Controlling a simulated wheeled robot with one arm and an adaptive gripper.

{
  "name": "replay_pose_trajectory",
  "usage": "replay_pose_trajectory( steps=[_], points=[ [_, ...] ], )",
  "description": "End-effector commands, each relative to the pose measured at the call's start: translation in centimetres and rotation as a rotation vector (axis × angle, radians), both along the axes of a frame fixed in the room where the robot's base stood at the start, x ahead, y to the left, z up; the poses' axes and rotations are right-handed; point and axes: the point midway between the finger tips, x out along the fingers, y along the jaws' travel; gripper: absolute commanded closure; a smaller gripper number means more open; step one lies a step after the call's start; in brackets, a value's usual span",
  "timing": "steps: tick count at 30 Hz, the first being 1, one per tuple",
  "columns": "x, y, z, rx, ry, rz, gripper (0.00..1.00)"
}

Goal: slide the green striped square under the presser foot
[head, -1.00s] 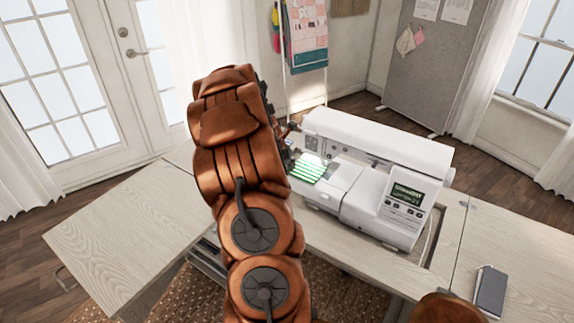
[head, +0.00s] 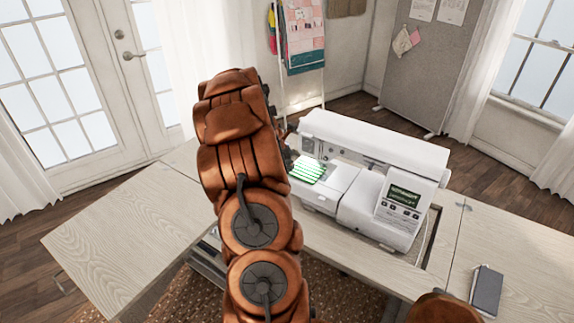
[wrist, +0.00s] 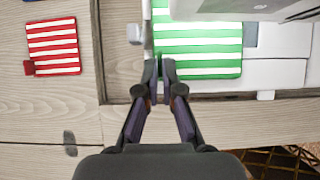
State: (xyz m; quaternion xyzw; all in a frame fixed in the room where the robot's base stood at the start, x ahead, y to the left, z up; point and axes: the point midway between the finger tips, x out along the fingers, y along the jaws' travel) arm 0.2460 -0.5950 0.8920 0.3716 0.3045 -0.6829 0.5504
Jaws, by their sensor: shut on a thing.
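The green striped square (wrist: 200,50) lies flat over the white bed of the sewing machine in the wrist view, and its top runs out of the frame. It also shows in the head view (head: 309,169), lit near the needle end of the machine. My gripper (wrist: 159,72) is shut on the near left edge of the square. The white sewing machine (head: 362,180) stands in the cabinet's opening. The presser foot cannot be made out in either view.
A red striped square (wrist: 53,46) lies on the wooden top left of the machine in the wrist view. The cabinet's left leaf (head: 120,235) is clear. A dark notebook (head: 486,291) lies on the right leaf.

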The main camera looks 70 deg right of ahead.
Motion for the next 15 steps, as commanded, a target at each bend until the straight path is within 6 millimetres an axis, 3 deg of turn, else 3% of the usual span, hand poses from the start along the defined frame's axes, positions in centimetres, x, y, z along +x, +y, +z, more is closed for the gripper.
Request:
replay_pose_trajectory(
  steps=[15],
  points=[
    [-0.12,-0.62,0.02,-0.001,-0.001,0.001,1.00]
  ],
)
